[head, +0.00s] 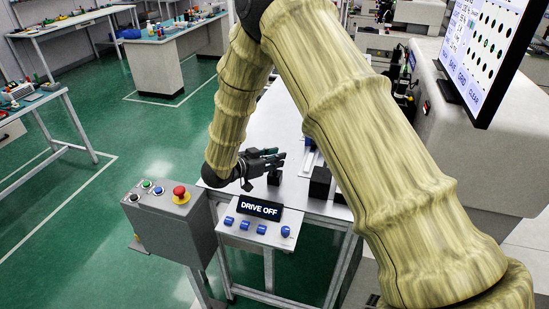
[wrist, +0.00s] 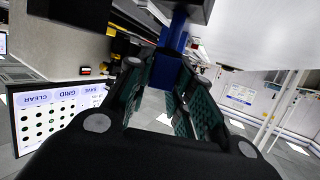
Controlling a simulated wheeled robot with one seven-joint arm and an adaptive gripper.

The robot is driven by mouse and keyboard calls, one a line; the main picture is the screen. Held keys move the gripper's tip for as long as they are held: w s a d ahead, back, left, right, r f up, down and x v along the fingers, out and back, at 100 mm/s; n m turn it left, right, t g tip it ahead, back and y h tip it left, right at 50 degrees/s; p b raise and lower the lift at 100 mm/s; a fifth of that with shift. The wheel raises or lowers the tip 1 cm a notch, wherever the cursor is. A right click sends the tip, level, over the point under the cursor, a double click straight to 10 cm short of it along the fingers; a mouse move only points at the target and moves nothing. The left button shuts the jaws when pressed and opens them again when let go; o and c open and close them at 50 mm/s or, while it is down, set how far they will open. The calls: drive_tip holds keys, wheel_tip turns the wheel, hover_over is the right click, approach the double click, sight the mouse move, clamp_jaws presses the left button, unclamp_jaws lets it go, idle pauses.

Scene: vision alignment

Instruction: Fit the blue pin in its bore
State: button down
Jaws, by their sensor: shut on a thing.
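My gripper (head: 276,160) is over the white table, its fingers pointing right, just above a small black block (head: 274,178). In the wrist view the green-padded fingers of my gripper (wrist: 172,85) are shut on the blue pin (wrist: 170,62). The pin's far end runs up the picture to a dark block (wrist: 190,10). I cannot tell whether it touches the block or sits in a bore. No bore opening is visible.
A larger black block (head: 320,183) and a pale rail (head: 308,158) stand right of my gripper. In front are a "DRIVE OFF" display (head: 258,208) with blue knobs and a grey box with a red button (head: 181,194).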

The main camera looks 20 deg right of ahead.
drive_tip(key=shift+f+b, duration=0.55)
drive_tip(key=shift+f, duration=0.55)
drive_tip(key=c, duration=1.2)
unclamp_jaws()
drive_tip(key=shift+o, duration=0.2)
drive_tip(key=v, duration=1.2)
